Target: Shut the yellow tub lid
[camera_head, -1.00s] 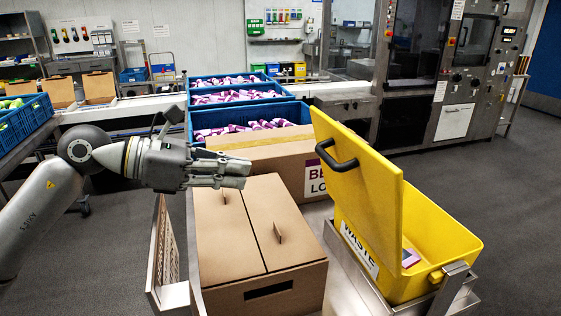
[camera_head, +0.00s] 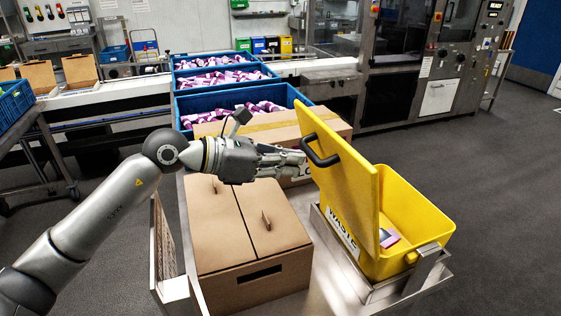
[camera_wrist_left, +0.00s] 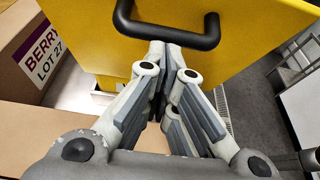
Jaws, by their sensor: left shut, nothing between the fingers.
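The yellow tub (camera_head: 420,215), marked WASTE, stands at the right in a metal frame, with something pink and grey inside. Its yellow lid (camera_head: 345,165) stands open, tilted up, with a black handle (camera_head: 318,158) on its left-facing side. My left gripper (camera_head: 303,160) is shut and empty, its fingertips close to the handle in the head view. In the left wrist view the shut fingers (camera_wrist_left: 168,75) point at the lid (camera_wrist_left: 250,40), just below the black handle (camera_wrist_left: 165,35). I cannot tell whether they touch. My right gripper is in no view.
A closed brown carton (camera_head: 245,235) stands left of the tub, below my left arm. A long box marked BERRY (camera_wrist_left: 40,50) lies behind it. Several blue crates (camera_head: 235,100) of purple-wrapped pieces stand further back. Open floor (camera_head: 510,180) lies to the right.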

